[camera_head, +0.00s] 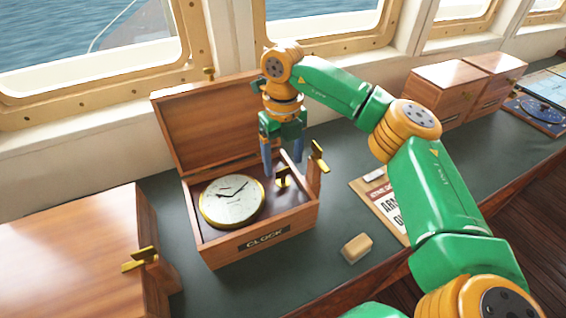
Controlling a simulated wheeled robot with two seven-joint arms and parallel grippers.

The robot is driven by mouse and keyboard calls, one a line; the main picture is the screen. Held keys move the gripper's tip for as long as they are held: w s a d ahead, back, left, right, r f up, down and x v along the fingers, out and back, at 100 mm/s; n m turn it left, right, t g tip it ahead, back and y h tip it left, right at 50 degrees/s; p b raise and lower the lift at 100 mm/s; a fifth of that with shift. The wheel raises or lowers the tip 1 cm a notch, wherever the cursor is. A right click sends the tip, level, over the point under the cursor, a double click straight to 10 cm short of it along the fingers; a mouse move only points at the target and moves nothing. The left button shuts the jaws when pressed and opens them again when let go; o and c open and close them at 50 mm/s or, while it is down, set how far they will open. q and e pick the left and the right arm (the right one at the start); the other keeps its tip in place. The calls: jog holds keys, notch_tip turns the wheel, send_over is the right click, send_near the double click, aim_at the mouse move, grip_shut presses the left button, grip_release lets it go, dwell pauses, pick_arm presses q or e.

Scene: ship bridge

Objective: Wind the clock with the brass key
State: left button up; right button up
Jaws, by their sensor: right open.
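The clock (233,201) has a white dial and brass rim. It lies face up in an open wooden box (228,248) labelled CLOCK, with its lid (205,125) raised at the back. A small brass piece with a flat top, seemingly the brass key (283,177), stands in the box's narrow right compartment. My right gripper (283,162) is open, its blue fingers pointing down just above and behind this piece. Whether they straddle it is unclear. My left gripper is not in view.
A brass handle (319,157) sits on a wooden bracket at the box's right side. A similar handle (140,259) is on the closed left box (70,250). A tan block (356,248) and a clipboard (380,200) lie on the counter. Closed boxes (450,90) stand behind my right arm.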

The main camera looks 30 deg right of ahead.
aim_at(283, 175)
jog(key=shift+f, duration=1.25)
grip_shut()
jog(key=shift+n, duration=0.4)
